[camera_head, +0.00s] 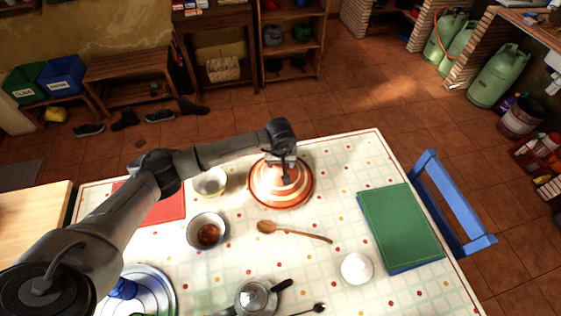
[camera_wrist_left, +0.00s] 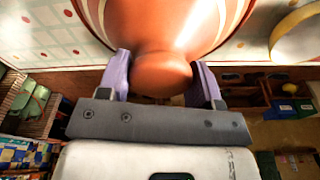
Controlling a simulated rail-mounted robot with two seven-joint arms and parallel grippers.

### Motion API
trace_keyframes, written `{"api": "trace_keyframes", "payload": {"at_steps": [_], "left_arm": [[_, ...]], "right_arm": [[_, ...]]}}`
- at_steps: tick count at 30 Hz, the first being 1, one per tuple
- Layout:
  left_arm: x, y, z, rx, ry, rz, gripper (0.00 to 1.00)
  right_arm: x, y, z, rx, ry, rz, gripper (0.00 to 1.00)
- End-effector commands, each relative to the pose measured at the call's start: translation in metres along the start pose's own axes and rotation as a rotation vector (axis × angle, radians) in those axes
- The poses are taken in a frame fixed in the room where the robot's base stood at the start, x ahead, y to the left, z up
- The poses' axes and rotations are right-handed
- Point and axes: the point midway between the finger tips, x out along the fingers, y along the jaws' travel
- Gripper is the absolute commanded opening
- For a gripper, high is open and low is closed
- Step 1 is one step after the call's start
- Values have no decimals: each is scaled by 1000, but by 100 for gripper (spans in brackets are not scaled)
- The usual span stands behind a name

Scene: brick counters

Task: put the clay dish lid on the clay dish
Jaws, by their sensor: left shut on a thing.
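The clay dish lid (camera_head: 268,187) is a cone with orange and cream stripes, over the far middle of the patterned table. My left gripper (camera_head: 284,170) is at its top. In the left wrist view the gripper's purple fingertips (camera_wrist_left: 160,78) are on both sides of the lid's round terracotta knob (camera_wrist_left: 162,73), shut on it. An orange-brown rim shows around the lid's lower edge in the head view; the clay dish is otherwise hidden beneath the lid. I cannot tell whether the lid touches it. My right gripper is not in view.
A yellowish bowl (camera_head: 210,182) and a bowl with brown contents (camera_head: 207,231) stand left of the lid. A wooden spoon (camera_head: 295,232) lies in front. A green book (camera_head: 400,227), a white round item (camera_head: 357,268) and a metal pot (camera_head: 256,297) are also on the table.

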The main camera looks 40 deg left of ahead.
Motion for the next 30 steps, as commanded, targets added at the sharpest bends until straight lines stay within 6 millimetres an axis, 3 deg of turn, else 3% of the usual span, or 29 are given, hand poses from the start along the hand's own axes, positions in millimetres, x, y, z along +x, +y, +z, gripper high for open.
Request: {"api": "trace_keyframes", "payload": {"at_steps": [8,9,15,18,26,30], "left_arm": [[-2,0,-1,-1,2,2,0],[-1,0,-1,0,2,2,61],[-1,0,0,0,1,1,80],[0,0,0,0,1,0,89],[-1,0,0,0,-1,-2,89],[-14,0,0,0,2,1,89]], "right_arm": [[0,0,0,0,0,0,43],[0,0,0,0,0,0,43],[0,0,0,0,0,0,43],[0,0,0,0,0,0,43],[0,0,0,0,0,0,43],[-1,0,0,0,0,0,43]]}}
